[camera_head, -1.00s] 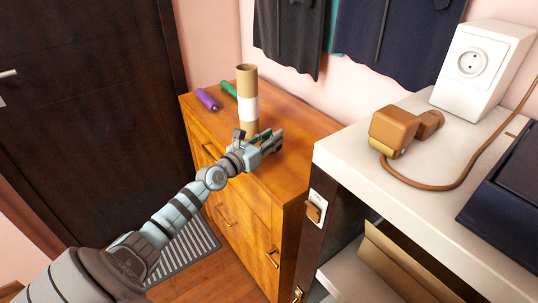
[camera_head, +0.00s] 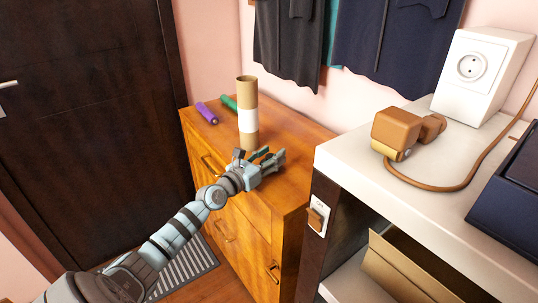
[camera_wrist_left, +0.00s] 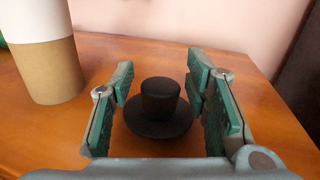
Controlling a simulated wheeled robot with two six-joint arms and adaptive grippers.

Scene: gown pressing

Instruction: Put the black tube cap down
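The black tube cap (camera_wrist_left: 160,106) stands upright on the wooden dresser top (camera_wrist_left: 100,50) in the left wrist view, its wide flange down and its narrower plug up. My left gripper (camera_head: 270,160) is low over the dresser's front part, in front of the cardboard tube (camera_head: 247,95). In the left wrist view my left gripper (camera_wrist_left: 160,100) is open, with a green-padded finger on each side of the cap. The cap is hard to make out in the head view. The tube, with its white band, stands upright and also shows at the left of the wrist view (camera_wrist_left: 50,75). My right gripper is out of view.
A purple roll (camera_head: 207,113) and a green roll (camera_head: 229,103) lie at the dresser's far left. A white counter (camera_head: 420,190) with a brown plug-like block (camera_head: 398,130) and cord stands at the right. The dresser top right of the tube is clear.

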